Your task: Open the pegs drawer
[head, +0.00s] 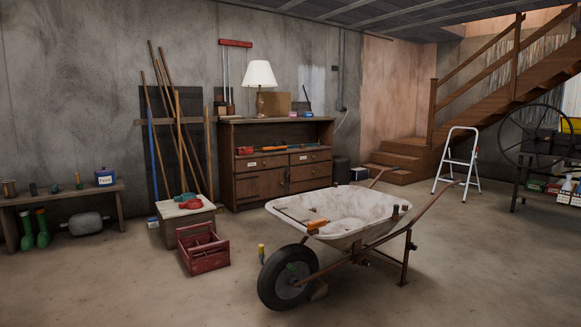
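A brown wooden cabinet (227,160) stands against the back wall, some way off across the floor. Below its open shelf it has a left drawer (270,162) and a right drawer (318,156), both with small pale labels. The labels are too small to read, so I cannot tell which is the pegs drawer. Both drawers look closed. Neither of my grippers is in view.
A white wheelbarrow (345,222) stands in the middle foreground. A stepladder (459,160) is at right. Bare floor lies at front left and right.

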